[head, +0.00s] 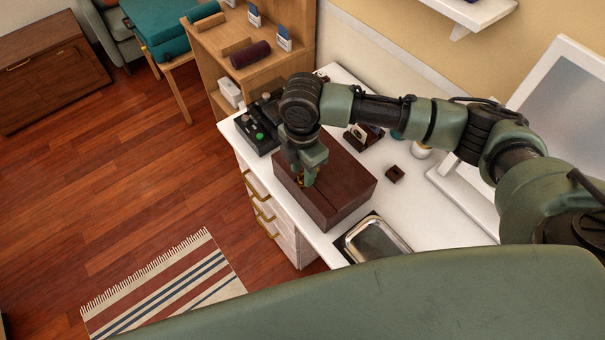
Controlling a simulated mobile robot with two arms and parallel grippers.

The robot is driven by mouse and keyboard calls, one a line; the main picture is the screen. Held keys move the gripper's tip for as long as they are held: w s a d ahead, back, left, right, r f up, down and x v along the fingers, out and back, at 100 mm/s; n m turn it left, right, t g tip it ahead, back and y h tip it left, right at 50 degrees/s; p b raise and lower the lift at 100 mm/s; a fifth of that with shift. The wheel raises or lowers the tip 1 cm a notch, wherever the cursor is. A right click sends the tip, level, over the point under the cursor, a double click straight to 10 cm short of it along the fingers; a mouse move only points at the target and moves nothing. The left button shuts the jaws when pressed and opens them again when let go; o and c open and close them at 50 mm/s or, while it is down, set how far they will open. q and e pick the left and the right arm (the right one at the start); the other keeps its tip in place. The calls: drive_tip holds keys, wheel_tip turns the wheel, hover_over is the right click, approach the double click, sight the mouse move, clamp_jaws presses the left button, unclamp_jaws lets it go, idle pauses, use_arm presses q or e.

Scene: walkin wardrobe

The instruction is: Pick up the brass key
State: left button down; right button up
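My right gripper (304,182) points down at the top of a dark brown wooden box (335,191) on the white dresser. Its fingertips are at or just above the left part of the box's top. A small brass-coloured bit (299,181) shows right at the fingertips; it may be the brass key, but it is too small and too covered to be sure. I cannot tell whether the fingers are open or shut on it. My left gripper is not in view.
On the white dresser (405,221) are a silver tray (376,240), a small dark brown block (395,174), a black tray with small items (258,134) and a white-framed mirror (565,100). A wooden shelf unit (288,60) stands behind. The floor at left is mostly clear.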

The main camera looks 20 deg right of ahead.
sight(302, 174)
wheel_tip(302, 174, down, 2)
drive_tip(key=shift+w+f, duration=0.1)
drive_tip(key=shift+a, duration=0.1)
clamp_jaws()
idle(0.4)
wheel_tip(302, 174, up, 20)
drive_tip(key=b, duration=0.2)
